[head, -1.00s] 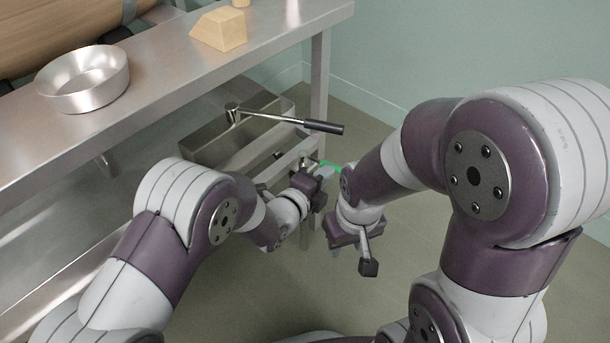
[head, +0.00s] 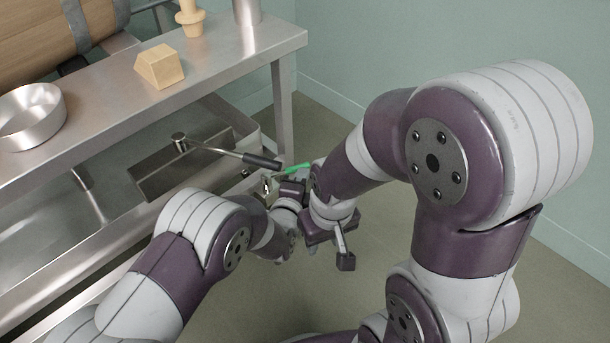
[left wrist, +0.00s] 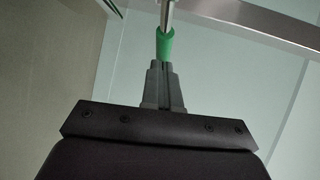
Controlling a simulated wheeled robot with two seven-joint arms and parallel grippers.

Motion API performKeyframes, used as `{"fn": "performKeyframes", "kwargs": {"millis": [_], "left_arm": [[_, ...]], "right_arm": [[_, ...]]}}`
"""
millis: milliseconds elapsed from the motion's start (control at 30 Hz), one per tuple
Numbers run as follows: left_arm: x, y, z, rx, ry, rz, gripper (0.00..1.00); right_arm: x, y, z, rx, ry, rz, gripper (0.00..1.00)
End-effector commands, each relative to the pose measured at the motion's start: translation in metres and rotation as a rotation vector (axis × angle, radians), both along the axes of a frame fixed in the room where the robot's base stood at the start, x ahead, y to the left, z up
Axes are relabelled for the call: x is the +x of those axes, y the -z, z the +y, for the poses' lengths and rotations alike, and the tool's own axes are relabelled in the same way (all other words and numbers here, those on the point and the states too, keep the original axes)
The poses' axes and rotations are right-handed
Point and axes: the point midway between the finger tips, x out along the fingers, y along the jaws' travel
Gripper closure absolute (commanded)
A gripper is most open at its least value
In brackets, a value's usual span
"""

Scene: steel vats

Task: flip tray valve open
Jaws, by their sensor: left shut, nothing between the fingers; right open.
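The valve's green handle (head: 297,167) shows at the tray's near end, slanting up to the right, partly behind my grippers. In the left wrist view the green grip (left wrist: 165,43) sits on a metal rod, just beyond my left fingertips. My left gripper (head: 268,187) is shut and empty close to this handle; its fingers (left wrist: 163,80) are together. I cannot tell whether they touch the grip. The valve body is mostly hidden. My right gripper (head: 342,250) is open, lower and to the right, pointing down and clear of the valve.
On the bench are a steel bowl (head: 32,117), a wooden block (head: 160,66) and a wooden peg (head: 190,18). A bench leg (head: 284,95) stands near the handle.

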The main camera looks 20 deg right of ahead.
Motion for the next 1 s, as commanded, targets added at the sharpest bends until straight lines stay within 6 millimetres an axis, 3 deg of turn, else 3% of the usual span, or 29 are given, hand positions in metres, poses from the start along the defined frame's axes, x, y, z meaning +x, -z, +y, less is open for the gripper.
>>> {"fn": "performKeyframes", "kwargs": {"millis": [500,1000], "left_arm": [[0.029,0.000,-0.008,0.000,0.004,-0.001,1.00],[0.036,0.000,-0.009,-0.001,0.005,-0.001,1.00]], "right_arm": [[0.000,-0.010,0.000,0.000,0.000,0.000,0.57],[0.000,-0.011,0.000,0.000,0.000,0.000,0.57]]}}
